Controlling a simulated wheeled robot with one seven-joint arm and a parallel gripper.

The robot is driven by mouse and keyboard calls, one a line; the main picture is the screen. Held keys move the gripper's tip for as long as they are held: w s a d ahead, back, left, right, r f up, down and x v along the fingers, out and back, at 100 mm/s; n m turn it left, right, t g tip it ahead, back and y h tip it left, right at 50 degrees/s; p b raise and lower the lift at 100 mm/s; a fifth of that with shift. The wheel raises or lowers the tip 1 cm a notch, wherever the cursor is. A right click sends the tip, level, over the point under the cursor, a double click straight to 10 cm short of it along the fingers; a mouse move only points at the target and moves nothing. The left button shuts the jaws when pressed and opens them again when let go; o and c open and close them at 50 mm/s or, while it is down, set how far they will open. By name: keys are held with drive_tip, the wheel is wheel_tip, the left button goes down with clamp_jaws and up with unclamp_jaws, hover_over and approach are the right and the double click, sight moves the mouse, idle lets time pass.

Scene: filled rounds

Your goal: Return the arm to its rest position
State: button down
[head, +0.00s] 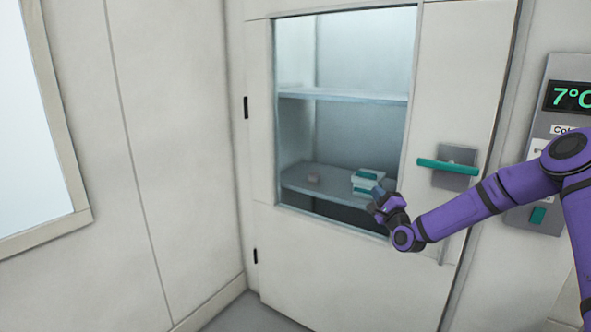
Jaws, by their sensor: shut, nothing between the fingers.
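My purple arm (478,205) reaches in from the right edge, bent at the elbow. My gripper (376,191) is at its left end, in front of the lower right part of the cabinet window. It is small and dark in this view; its fingers are shut with nothing seen between them. The white cabinet door (345,270) looks closed, and its green handle (447,167) is above my forearm, apart from the gripper.
A panel reading 7° (570,97) is at right. The left wall (165,130) is bare beside a window.

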drive_tip(key=s+a+r+n+g+h, duration=0.1)
drive_tip(key=s+r+n+g+h, duration=0.5)
drive_tip(key=s+r+n+g, duration=0.85)
drive_tip(key=s+d+r+n, duration=0.1)
drive_tip(key=s, duration=1.2)
drive_tip(key=s+d+r+n+g, duration=0.1)
drive_tip(key=s+d+r, duration=0.1)
drive_tip(key=s, duration=1.1)
drive_tip(key=s+d+r+n+h, duration=0.1)
drive_tip(key=s+r, duration=0.1)
drive_tip(key=s, duration=1.1)
drive_tip(key=shift+s+d+r+g, duration=0.15)
drive_tip(key=shift+d+r+g, duration=0.1)
drive_tip(key=shift+g, duration=0.1)
